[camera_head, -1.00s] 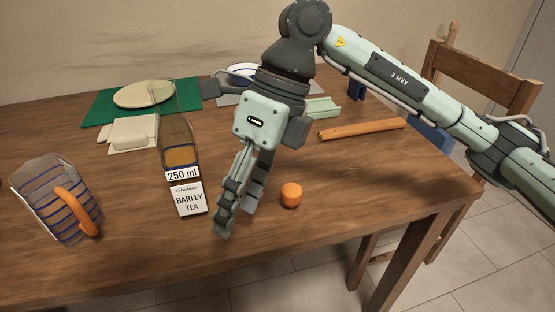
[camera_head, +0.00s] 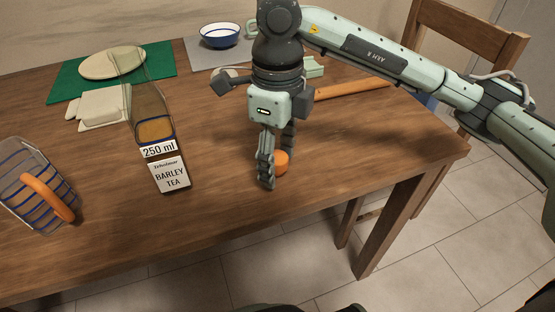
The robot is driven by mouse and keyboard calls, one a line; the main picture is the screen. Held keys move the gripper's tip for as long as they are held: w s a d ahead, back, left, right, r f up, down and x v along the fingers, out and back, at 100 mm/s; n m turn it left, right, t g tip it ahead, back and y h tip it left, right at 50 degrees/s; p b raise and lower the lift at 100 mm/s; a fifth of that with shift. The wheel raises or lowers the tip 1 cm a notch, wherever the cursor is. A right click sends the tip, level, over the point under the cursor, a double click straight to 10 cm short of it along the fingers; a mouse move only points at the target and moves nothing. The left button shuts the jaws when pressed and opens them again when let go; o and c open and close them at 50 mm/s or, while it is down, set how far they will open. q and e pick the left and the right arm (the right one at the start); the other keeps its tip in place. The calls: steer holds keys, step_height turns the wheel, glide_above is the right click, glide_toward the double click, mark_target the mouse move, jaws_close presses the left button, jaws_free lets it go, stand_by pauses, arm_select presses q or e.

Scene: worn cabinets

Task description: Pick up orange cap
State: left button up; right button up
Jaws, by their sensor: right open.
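The orange cap (camera_head: 282,163) is small and round and stands on the brown wooden table (camera_head: 225,205) near its front right edge. My right gripper (camera_head: 271,182) points down at the cap with its fingers open. One finger passes in front of the cap and hides its left part; the other finger is behind or beside it. I cannot tell whether a finger touches the cap. My left gripper is not in view.
A striped pitcher with an orange handle (camera_head: 47,198) is at the far left. A green mat (camera_head: 70,90), a blue-rimmed bowl (camera_head: 220,36) and a wooden stick (camera_head: 365,88) lie farther back. A chair (camera_head: 470,45) stands at the right.

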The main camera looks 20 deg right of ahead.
steer(key=shift+c, duration=0.6)
steer(key=shift+c, duration=1.3)
steer(key=c, duration=0.5)
steer(key=shift+r, duration=0.15)
